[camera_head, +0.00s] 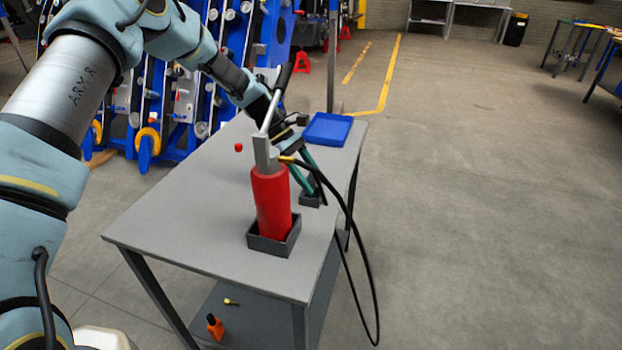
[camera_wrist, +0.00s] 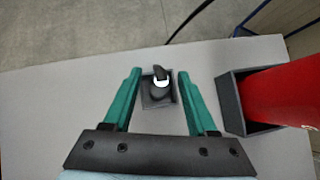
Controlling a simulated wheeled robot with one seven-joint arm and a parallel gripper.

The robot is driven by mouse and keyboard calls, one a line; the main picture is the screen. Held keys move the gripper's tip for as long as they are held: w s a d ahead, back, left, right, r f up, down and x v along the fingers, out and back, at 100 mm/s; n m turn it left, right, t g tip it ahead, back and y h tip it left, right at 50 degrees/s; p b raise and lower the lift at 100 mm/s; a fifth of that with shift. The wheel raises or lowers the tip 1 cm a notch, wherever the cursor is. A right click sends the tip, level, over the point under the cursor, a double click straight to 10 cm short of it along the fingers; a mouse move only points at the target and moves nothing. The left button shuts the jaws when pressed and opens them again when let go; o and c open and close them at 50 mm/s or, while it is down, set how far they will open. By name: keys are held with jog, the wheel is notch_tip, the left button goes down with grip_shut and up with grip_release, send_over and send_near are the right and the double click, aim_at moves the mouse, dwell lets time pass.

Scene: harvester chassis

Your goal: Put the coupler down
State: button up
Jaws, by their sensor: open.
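The coupler (camera_wrist: 160,90), a small dark piece with a bright white ring, stands in a small square grey holder (camera_wrist: 148,104) on the table in the wrist view. My gripper (camera_wrist: 157,72) is open, with its green fingers on either side of the coupler and a gap showing at each side. In the head view my gripper (camera_head: 304,170) points down at the small holder (camera_head: 311,201), behind the red cylinder; the coupler cannot be made out there.
A red cylinder (camera_head: 271,205) with a metal handle stands in a grey square holder (camera_head: 270,247) close beside. A black hose (camera_head: 361,250) hangs off the right table edge. A blue tray (camera_head: 328,129) lies at the far end. The table's left part (camera_head: 180,210) is mostly clear.

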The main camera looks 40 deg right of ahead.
jog(key=b+v, duration=0.3)
jog(key=v, duration=0.9)
jog(key=w+a+r+m+t+y, duration=0.1)
jog(key=w+a+t, duration=0.2)
jog(key=a, duration=1.1)
jog(key=w+a+m+t, duration=0.1)
jog(key=w+a+t, duration=0.15)
jog(key=a, duration=1.05)
jog(key=s+a+m+t, duration=0.1)
jog(key=s+a, duration=0.2)
jog(key=a, duration=0.3)
jog(key=s+a+m+t+y, duration=0.1)
jog(key=s+a, duration=0.2)
jog(key=a, duration=0.4)
jog(key=s+a+m+t, duration=0.1)
jog(key=s+a, duration=0.2)
jog(key=a, duration=0.3)
jog(key=shift+a+r+t, duration=0.15)
jog(key=shift+a+t, duration=0.1)
jog(key=shift+t, duration=0.1)
